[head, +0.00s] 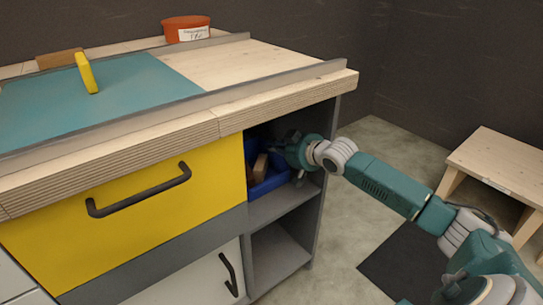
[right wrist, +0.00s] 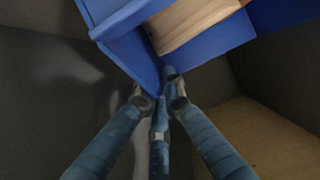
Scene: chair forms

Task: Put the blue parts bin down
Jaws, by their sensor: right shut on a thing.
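The blue parts bin (head: 268,178) is inside the upper open compartment of the workbench, to the right of the yellow drawer. A wooden block shows in it. My right gripper (head: 293,150) reaches into this compartment from the right, and its fingers are partly hidden in shadow. In the right wrist view the fingers (right wrist: 166,90) are shut on the edge of the blue bin (right wrist: 135,55). Whether the bin rests on the shelf (head: 290,204) cannot be told. My left gripper is not in view.
The compartment's side panel (head: 327,165) and the bench top (head: 270,100) close in around my right arm. A lower open compartment (head: 275,255) is empty. A yellow drawer (head: 130,210) is at left. A small wooden table (head: 500,165) stands at right.

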